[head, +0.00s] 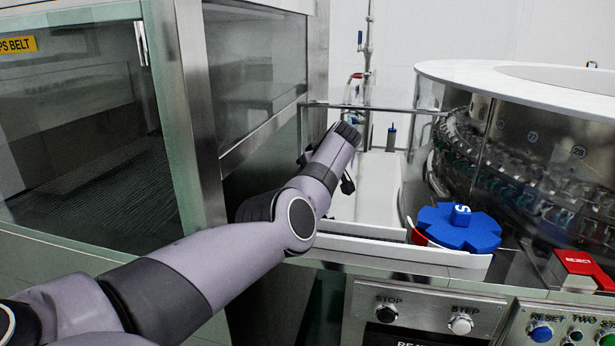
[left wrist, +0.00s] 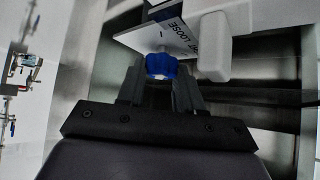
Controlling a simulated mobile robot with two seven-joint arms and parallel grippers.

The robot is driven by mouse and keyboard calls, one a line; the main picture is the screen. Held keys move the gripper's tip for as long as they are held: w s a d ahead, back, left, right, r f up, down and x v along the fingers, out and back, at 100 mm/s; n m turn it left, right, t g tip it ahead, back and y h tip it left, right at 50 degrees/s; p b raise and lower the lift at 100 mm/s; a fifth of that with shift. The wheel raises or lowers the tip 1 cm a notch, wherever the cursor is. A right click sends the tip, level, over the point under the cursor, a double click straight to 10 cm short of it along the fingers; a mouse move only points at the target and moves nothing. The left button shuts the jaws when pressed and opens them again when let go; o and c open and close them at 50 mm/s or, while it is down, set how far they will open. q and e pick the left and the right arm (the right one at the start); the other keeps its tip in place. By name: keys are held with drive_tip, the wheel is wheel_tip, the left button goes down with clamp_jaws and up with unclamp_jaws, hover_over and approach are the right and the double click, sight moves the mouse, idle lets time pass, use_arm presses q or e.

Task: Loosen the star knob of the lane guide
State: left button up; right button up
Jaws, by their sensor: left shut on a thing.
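The star knob (left wrist: 161,66) is small and blue, in front of a white plate (left wrist: 160,38) on which the word LOOSE can be read. My left gripper (left wrist: 161,80) has its two dark fingers on either side of the knob and is shut on it. In the head view my left arm reaches in from the left to the white lane, and its wrist hides the fingers and the knob. The knob's turned position cannot be read. My right gripper is in neither view.
A large blue star wheel (head: 458,228) marked S lies right of my wrist, beside the round washer (head: 520,150). A metal-framed glass cabinet (head: 255,85) stands close at left. A control panel (head: 425,316) runs along the front, with a red REJECT block (head: 582,263) above it.

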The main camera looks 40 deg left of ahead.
use_arm(q)
drive_tip(key=o, duration=1)
drive_tip(key=shift+o, duration=0.2)
drive_tip(key=shift+d+r, duration=0.1)
drive_tip(key=shift+v, duration=3.45)
